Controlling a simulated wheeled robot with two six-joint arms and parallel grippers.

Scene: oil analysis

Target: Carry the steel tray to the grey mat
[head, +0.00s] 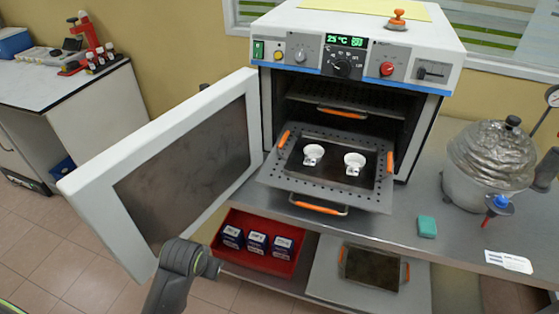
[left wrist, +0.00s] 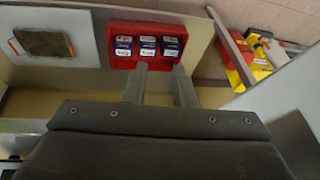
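A steel tray with orange side handles (head: 368,181) lies on the perforated rack (head: 270,172) pulled out of the open oven. Two small white cups (head: 313,153) stand on it. A similar dark tray with orange ends (head: 372,267) lies on a pale grey mat (head: 326,262) on the lower shelf; this tray also shows in the left wrist view (left wrist: 45,43). My left gripper (left wrist: 160,69) is open and empty, its fingers pointing towards the red bin. In the head view only part of my left arm shows, below the oven door. My right gripper is not in view.
The oven door (head: 100,182) stands wide open to the left. A red bin (head: 272,262) with small boxes is on the lower shelf. A foil-wrapped vessel (head: 490,155) and a teal block (head: 427,227) stand on the bench at right. Bench front left of the teal block is clear.

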